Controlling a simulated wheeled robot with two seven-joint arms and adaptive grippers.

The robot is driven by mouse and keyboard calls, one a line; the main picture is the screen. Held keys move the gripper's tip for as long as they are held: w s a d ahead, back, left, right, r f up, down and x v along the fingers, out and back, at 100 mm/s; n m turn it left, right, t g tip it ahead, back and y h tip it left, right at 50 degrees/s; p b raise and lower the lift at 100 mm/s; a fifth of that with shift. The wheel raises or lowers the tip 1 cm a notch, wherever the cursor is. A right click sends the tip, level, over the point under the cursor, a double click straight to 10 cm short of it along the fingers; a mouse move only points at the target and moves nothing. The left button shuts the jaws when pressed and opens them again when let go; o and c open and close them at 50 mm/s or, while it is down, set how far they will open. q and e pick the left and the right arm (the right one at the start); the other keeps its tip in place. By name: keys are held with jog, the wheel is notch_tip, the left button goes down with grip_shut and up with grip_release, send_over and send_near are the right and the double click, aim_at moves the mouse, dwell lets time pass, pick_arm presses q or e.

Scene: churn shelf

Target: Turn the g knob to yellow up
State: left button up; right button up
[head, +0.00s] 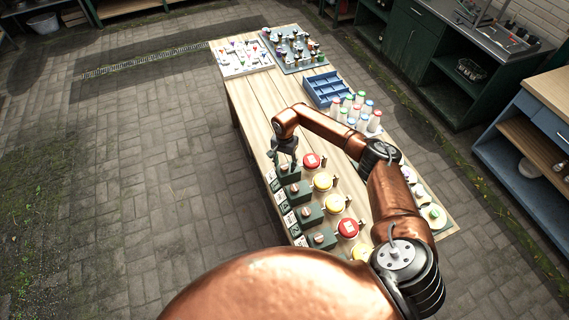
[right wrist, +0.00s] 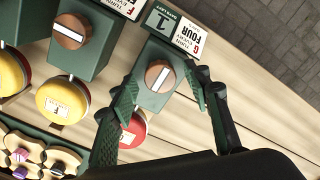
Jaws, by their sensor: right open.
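The g knob (right wrist: 160,76) is a round brown knob with a white bar across its face, on a dark green box (right wrist: 152,98). The bar is tilted a little from upright in the right wrist view. A card with a red G (right wrist: 186,36) lies beyond the box. My right gripper (right wrist: 163,80) is open, with one finger on each side of the knob; I cannot tell whether either touches it. In the head view my right gripper (head: 283,162) is over the far box of the row and largely hides its knob. My left gripper is not in view.
A red button (right wrist: 133,130) sits by the box, partly behind a finger. The F knob (right wrist: 71,31) and a yellow button (right wrist: 63,100) are close on the left. A blue crate (head: 322,88) and several bottles (head: 360,107) stand farther along the wooden table (head: 258,100).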

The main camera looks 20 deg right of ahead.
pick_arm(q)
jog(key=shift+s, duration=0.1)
pick_arm(e)
jog(key=shift+c, duration=0.6)
jog(key=c, duration=1)
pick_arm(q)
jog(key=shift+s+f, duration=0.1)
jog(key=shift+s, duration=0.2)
pick_arm(e)
jog(key=shift+c, duration=0.2)
